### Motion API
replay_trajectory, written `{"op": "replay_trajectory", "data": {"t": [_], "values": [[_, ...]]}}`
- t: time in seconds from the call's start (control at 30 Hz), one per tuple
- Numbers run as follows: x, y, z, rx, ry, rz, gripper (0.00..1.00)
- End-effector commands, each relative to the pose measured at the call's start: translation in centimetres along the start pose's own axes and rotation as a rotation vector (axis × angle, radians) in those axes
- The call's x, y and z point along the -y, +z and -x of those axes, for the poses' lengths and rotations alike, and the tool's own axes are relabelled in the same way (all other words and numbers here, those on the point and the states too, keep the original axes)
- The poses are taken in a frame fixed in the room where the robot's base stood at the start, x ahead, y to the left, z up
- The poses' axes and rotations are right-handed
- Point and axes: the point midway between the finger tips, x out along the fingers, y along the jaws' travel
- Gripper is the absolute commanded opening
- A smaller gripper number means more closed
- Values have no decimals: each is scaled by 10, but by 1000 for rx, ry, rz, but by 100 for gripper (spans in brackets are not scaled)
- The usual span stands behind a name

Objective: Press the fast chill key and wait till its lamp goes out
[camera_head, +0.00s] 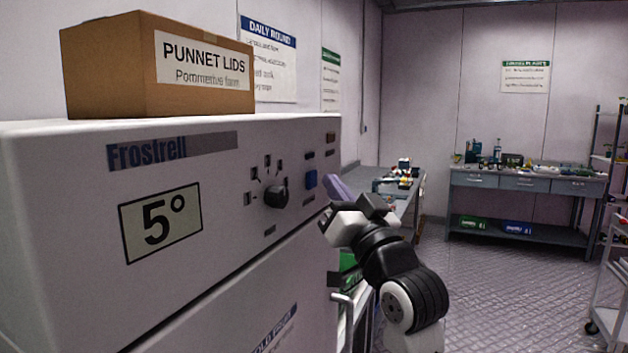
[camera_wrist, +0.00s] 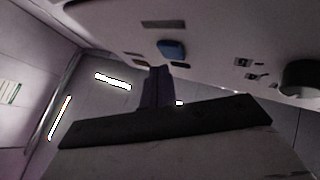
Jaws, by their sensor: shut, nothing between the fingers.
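The white Frostrell cabinet (camera_head: 60,190) fills the left of the head view, its display (camera_head: 160,222) reading 5°. A blue key (camera_head: 310,179) sits on its panel, right of a black dial (camera_head: 277,194). The key also shows in the wrist view (camera_wrist: 172,49). My gripper (camera_head: 332,184) is shut and empty, right of the key. In the wrist view its fingertips (camera_wrist: 159,70) point towards the key and look just short of it; contact cannot be judged. A small brownish mark (camera_head: 331,137) is above and right of the key; no clear glow shows there.
A cardboard punnet lids box (camera_head: 120,60) stands on the cabinet top. A side bench (camera_head: 412,205) with small items lies behind my arm. A grey workbench (camera_head: 470,205) and a shelf trolley (camera_head: 606,322) stand farther right. The floor between is clear.

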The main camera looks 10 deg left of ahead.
Motion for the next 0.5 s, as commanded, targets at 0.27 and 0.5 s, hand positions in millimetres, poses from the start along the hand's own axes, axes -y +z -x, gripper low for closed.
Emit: {"op": "replay_trajectory", "data": {"t": [0.27,0.5], "values": [[0,0,0,0,0,0,0],[4,4,-5,0,-1,-1,0]]}}
